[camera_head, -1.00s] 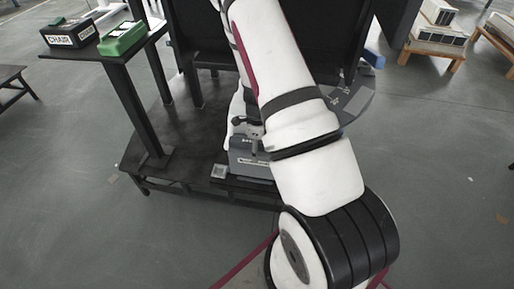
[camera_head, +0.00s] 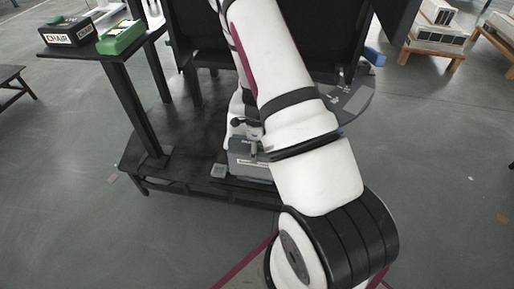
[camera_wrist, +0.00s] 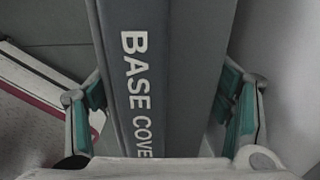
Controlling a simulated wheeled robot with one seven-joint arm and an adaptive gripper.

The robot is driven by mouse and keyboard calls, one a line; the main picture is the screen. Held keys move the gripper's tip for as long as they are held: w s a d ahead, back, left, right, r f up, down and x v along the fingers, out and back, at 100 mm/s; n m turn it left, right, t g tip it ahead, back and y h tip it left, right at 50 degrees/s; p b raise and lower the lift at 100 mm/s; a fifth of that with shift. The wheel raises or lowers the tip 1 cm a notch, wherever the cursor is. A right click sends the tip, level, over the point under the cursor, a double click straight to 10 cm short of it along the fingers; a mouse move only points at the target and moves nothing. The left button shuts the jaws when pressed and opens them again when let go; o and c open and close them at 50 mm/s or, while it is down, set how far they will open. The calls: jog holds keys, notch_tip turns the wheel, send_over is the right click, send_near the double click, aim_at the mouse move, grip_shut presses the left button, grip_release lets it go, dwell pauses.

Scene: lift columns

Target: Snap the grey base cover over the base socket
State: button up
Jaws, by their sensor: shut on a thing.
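The grey base cover (camera_wrist: 185,70), with white "BASE COVER" lettering, runs up the middle of the wrist view. My gripper (camera_wrist: 165,103) has its teal-padded fingers on both sides of it and is shut on it. In the head view, my arm covers much of the work area and I cannot clearly make out the gripper. A grey block (camera_head: 246,171) with a pale label shows low beside my arm, over the black platform; I cannot tell whether it is the cover. I cannot identify the base socket.
The black platform (camera_head: 190,150) has bare room at its left. A side stand holds a dark box marked "CHAIR" (camera_head: 62,40) and a green box (camera_head: 120,38). A dark round-edged tray (camera_head: 352,100) with small parts sits right of my arm.

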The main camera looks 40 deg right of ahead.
jog(key=shift+f, duration=0.3)
dwell(0.9)
jog(key=o, duration=1.5)
jog(key=shift+o, duration=0.3)
jog(key=shift+w+r, duration=0.1)
jog(key=shift+r, duration=0.05)
jog(key=shift+d+r+p, duration=0.1)
jog(key=shift+r+p, duration=0.8)
jog(key=shift+r, duration=0.2)
jog(key=shift+r+p, duration=2.55)
jog(key=shift+r, duration=0.5)
